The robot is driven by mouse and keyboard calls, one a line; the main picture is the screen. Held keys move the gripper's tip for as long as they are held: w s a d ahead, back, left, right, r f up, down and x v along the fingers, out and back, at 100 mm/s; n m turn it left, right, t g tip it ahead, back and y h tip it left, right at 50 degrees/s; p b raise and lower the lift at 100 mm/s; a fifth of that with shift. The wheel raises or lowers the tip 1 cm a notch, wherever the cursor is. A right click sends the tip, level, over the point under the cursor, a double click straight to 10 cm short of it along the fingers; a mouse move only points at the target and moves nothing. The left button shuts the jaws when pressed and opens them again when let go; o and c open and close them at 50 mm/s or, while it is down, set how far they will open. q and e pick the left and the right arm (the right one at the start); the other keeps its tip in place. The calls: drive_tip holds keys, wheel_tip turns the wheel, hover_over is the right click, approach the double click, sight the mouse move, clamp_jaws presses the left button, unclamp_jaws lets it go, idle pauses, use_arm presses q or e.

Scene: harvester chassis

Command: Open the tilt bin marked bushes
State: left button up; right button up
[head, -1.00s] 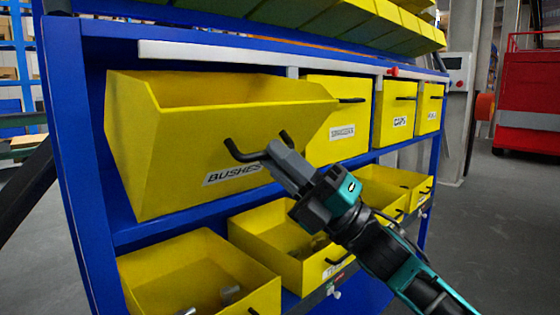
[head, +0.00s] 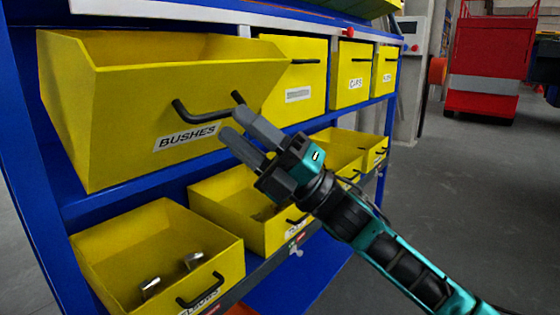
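The yellow tilt bin marked BUSHES (head: 115,110) is at the upper left of the blue rack, tilted forward so its open top shows. Its label (head: 187,137) and black handle (head: 205,113) are on the front face. My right gripper (head: 232,122) is at the right end of the handle, its two grey fingers spread apart with a gap between them. Nothing shows between the fingers, and the handle does not appear held. My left gripper is not in the view.
Closed yellow bins, one marked CAPS (head: 352,75), stand to the right in the same row. Open yellow bins (head: 160,255) with metal parts sit below. A blue rack post (head: 35,200) is at left. Open floor (head: 450,200) and a red cabinet (head: 490,65) are at right.

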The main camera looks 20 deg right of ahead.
drive_tip(key=v, duration=1)
drive_tip(key=shift+d+f, duration=0.25)
drive_tip(key=shift+s+t, duration=0.15)
drive_tip(key=shift+t, duration=0.15)
